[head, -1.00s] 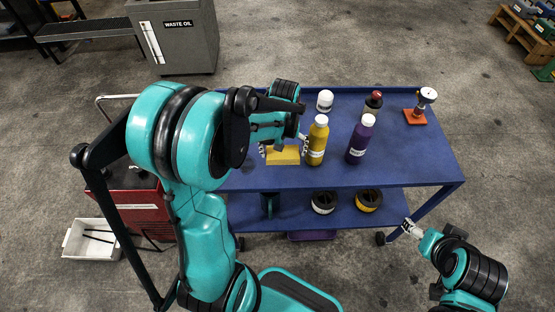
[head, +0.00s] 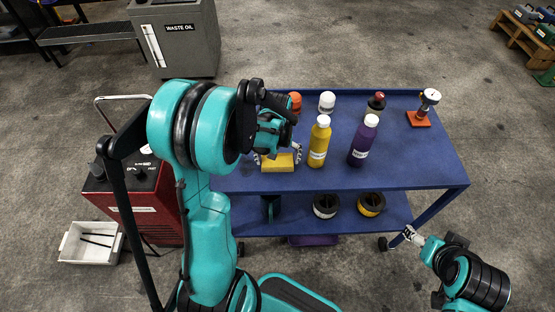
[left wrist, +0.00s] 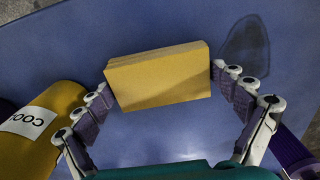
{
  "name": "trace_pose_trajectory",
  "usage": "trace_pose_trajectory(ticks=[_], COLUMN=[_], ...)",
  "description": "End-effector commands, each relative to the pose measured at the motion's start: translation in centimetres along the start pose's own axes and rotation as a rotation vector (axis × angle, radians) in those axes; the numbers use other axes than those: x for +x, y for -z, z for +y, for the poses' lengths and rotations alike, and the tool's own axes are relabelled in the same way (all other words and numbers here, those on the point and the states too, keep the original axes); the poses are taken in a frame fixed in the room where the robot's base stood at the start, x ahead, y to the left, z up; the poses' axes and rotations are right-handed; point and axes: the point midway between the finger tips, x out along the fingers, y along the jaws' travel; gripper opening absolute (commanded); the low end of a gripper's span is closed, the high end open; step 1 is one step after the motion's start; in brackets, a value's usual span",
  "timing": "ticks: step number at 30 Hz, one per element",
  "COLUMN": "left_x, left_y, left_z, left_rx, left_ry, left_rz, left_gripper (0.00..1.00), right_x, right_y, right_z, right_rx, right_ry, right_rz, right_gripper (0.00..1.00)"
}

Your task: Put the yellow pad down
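The yellow pad (head: 278,163) is over the front left part of the blue cart's top (head: 400,165). My left gripper (head: 278,156) comes down from above with a finger at each end of the pad. In the left wrist view the pad (left wrist: 158,77) sits between the fingertips, which appear to press on its two short ends. I cannot tell whether its underside touches the cart top. My right gripper (head: 409,234) is off the cart's front right corner, apart from the pad; its finger opening is too small to judge.
A yellow bottle (head: 319,142) stands right of the pad, with a purple bottle (head: 363,142) beyond it. Behind are an orange-topped item (head: 295,102), a white-capped item (head: 326,103), a dark red-capped bottle (head: 376,103) and a gauge on an orange base (head: 420,118). Free surface lies at the right front.

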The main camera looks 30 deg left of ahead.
Motion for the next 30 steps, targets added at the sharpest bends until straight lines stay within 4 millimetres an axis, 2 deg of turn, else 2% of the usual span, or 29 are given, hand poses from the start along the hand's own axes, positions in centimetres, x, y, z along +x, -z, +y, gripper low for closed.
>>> trace_pose_trajectory(ticks=[9,13,17,24,30], left_x=[-0.1,-0.9,-3.2,-8.7,-11.6], left_y=[0.0,0.0,0.0,0.0,0.0], left_z=[0.0,0.0,0.0,0.0,0.0], left_rx=[0.0,0.0,0.0,0.0,0.0], left_ry=[0.0,0.0,0.0,0.0,0.0], left_rz=[0.0,0.0,0.0,0.0,0.0], left_gripper=[1.0,1.0,1.0,1.0,1.0], right_x=[-0.1,-0.5,-1.2,-2.7,-3.3], right_y=[0.1,0.4,0.9,1.9,2.4], right_z=[0.0,0.0,0.0,0.0,0.0], right_rx=[0.0,0.0,0.0,0.0,0.0], right_ry=[0.0,0.0,0.0,0.0,0.0], right_rz=[0.0,0.0,0.0,0.0,0.0], right_gripper=[0.75,0.75,0.75,0.75,0.75])
